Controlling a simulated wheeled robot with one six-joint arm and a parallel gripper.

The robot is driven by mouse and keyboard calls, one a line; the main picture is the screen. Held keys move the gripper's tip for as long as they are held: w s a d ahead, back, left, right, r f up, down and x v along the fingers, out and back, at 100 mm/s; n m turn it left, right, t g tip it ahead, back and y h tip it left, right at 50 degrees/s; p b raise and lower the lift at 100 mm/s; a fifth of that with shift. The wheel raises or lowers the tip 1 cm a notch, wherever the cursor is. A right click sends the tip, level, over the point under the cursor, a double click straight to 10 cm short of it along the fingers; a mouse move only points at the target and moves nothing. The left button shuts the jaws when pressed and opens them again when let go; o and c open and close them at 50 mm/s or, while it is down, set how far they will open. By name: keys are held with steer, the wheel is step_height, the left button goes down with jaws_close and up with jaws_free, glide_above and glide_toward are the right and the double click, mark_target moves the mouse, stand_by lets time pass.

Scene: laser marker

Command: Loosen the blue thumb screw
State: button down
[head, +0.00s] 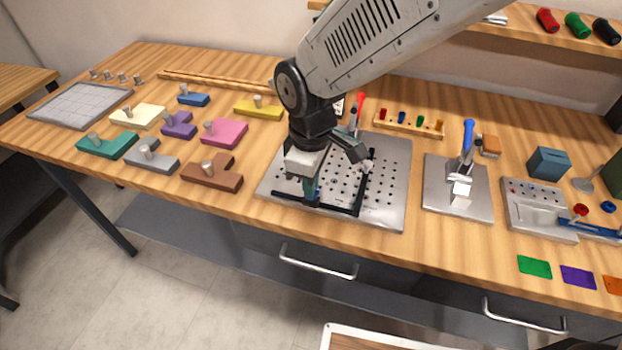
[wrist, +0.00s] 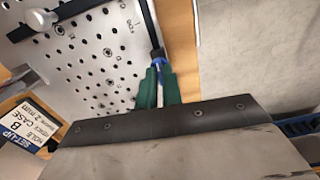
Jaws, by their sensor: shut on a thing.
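The blue thumb screw (wrist: 158,61) sits at the black bar (wrist: 149,22) along the edge of the perforated metal plate (wrist: 70,52). My gripper (wrist: 158,75) has green fingers, which are shut on the blue screw at their tips in the wrist view. In the head view my gripper (head: 310,192) points down at the front left part of the plate (head: 388,205), by the black L-shaped bars (head: 335,208). The screw is hidden there behind the fingers.
A red-handled clamp (head: 358,105) stands at the plate's back. A blue-handled press (head: 466,150) stands to the right. Coloured blocks with knobs, such as the brown one (head: 225,180), lie to the left.

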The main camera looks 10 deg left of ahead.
steer(key=shift+w+a+r+n, duration=0.1)
steer(key=shift+n, duration=0.3)
steer(key=c, duration=1.6)
jaws_free()
steer(key=shift+o, duration=0.2)
step_height(320, 180, up, 8)
steer(key=shift+f, duration=0.15)
